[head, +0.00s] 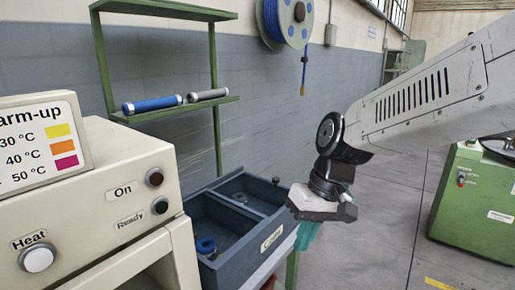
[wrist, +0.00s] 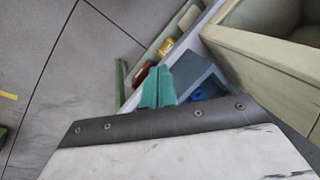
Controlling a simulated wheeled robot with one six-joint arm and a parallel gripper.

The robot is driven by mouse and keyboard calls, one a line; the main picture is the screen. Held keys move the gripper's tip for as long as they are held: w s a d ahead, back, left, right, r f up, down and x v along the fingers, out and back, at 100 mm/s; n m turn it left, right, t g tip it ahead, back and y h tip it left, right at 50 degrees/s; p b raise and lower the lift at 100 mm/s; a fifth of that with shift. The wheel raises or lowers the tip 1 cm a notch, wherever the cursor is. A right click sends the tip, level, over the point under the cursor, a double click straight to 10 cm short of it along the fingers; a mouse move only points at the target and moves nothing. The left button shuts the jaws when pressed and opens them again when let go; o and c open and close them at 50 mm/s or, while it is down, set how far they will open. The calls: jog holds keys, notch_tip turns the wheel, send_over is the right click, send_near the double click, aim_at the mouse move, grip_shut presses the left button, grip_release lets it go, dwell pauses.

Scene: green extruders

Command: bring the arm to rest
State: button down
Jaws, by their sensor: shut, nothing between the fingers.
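My arm reaches in from the right in the head view and bends down at the wrist. My gripper (head: 308,235) hangs just right of the dark blue divided bin, its teal fingers partly hidden behind its pale body. In the wrist view my gripper (wrist: 157,87) shows its two teal fingers side by side, shut and empty. The fingers appear apart from the bin, though the exact gap is hard to tell.
The dark blue bin (head: 222,277) holds a blue ring (head: 205,245). A beige heater cabinet (head: 100,190) stands left. A green shelf (head: 180,110) bears a blue tube (head: 153,104) and a grey tube (head: 208,95). A green machine (head: 478,205) stands right; grey floor (head: 385,225) between is clear.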

jog(key=s+d+r+m+t+h, duration=0.1)
jog(key=s+d+m, duration=0.1)
jog(key=s+d, duration=0.6)
jog(key=s+d+r+m+t+h, duration=0.1)
jog(key=s+d+r+m+h, duration=0.1)
jog(key=s+d, duration=0.6)
jog(key=shift+d, duration=0.9)
jog(key=shift+r, duration=0.1)
